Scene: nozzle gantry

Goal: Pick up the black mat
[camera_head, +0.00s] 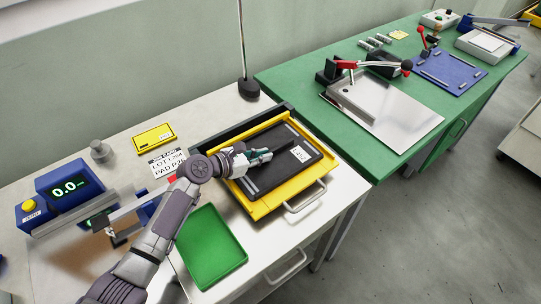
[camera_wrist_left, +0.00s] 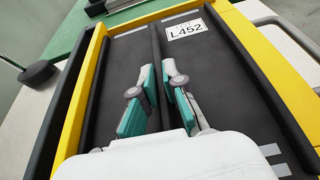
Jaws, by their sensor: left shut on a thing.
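The black mat (camera_head: 288,170) lies inside a yellow tray (camera_head: 262,211) on the light bench, with a white label on it. In the left wrist view the mat (camera_wrist_left: 215,75) fills most of the picture, with its label reading L452 and a raised strip along its middle. My left gripper (camera_head: 266,155) is over the mat. In the left wrist view its two teal-padded fingers (camera_wrist_left: 156,72) stand on either side of the strip and are shut on it. The mat still appears to lie flat in the tray. My right gripper is not in view.
A green tray (camera_head: 210,248) lies in front of my left arm. A blue scale (camera_head: 68,190) stands at left. A yellow box (camera_head: 153,138) and a thin pole with a black base (camera_head: 249,89) are behind. The green table (camera_head: 285,82) adjoins on the right, holding a metal plate (camera_head: 390,112).

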